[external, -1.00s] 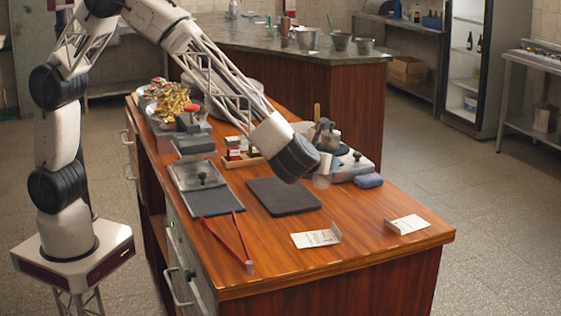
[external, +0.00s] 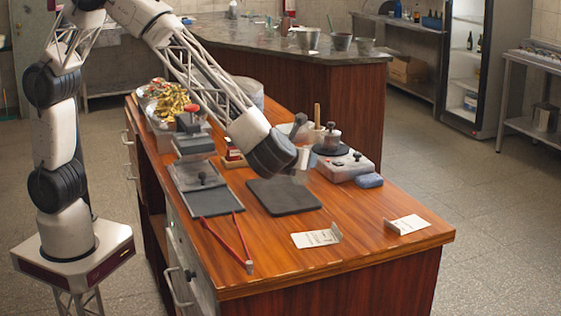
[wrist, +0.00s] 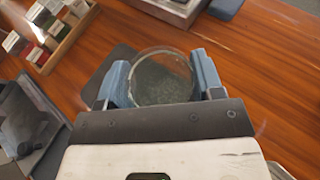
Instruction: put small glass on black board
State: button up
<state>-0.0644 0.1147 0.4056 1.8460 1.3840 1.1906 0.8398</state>
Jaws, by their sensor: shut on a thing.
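The small glass (wrist: 163,82) is clear and round-rimmed. In the wrist view it sits between the two blue fingers of my gripper (wrist: 161,74), which are shut on it. In the external view my gripper (external: 302,160) is over the far right part of the black board (external: 284,200), and the glass there is faint, just below the wrist. The black board is a flat dark slab on the wooden counter with nothing visible resting on it. In the wrist view the board (wrist: 106,68) shows beside the left finger and dark through the glass. I cannot tell the exact gap below the glass.
A metal appliance (external: 346,168) and blue sponge (external: 369,180) stand right of the board. A dark tray (external: 213,204) lies left, with red tongs (external: 234,246) in front. Two white cards (external: 314,238) (external: 407,224) lie near the front. A spice box (wrist: 55,35) is behind.

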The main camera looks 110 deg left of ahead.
jog(key=s+d, duration=0.1)
jog(key=s, duration=0.9)
jog(key=s+d+n+g, duration=0.1)
jog(key=s+d, duration=0.1)
jog(key=s, duration=0.9)
jog(key=shift+d+r, duration=0.25)
jog(key=shift+r, duration=0.1)
jog(key=shift+w, duration=0.15)
send_over(283, 192)
jog(key=shift+a+f, duration=0.1)
jog(key=shift+f, duration=0.65)
jog(key=shift+f, duration=0.1)
jog(key=shift+f, duration=1.65)
jog(key=shift+f, duration=0.15)
jog(key=o, duration=1)
jog(key=shift+c, duration=0.2)
